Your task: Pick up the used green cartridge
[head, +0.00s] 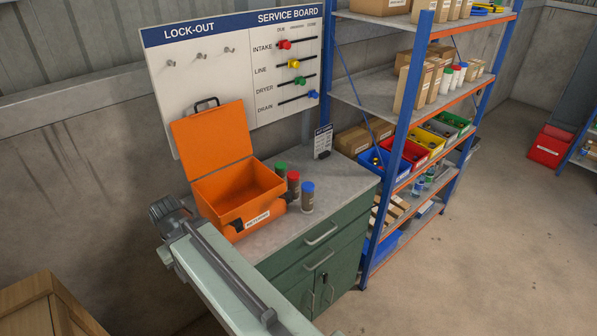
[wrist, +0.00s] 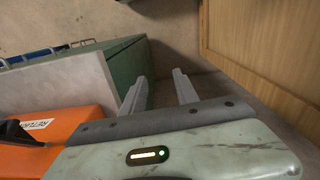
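The green-capped cartridge (head: 281,169) stands upright on the grey cabinet top (head: 325,192), just right of the open orange box (head: 240,185). It is the farthest back of a row of three. Its lower part is partly hidden. A red-capped cartridge (head: 293,184) and a blue-capped one (head: 308,198) stand in front of it. My gripper (wrist: 159,80) is open and empty in the wrist view, with the green cabinet side (wrist: 128,62) and floor beyond its fingers. No cartridge shows in the wrist view.
The orange box also shows in the wrist view (wrist: 70,117). My pale green arm crosses in front of the cabinet in the head view. A wooden crate (head: 45,310) stands at lower left. A blue shelf rack (head: 400,140) stands right of the cabinet. The floor (head: 490,240) at right is clear.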

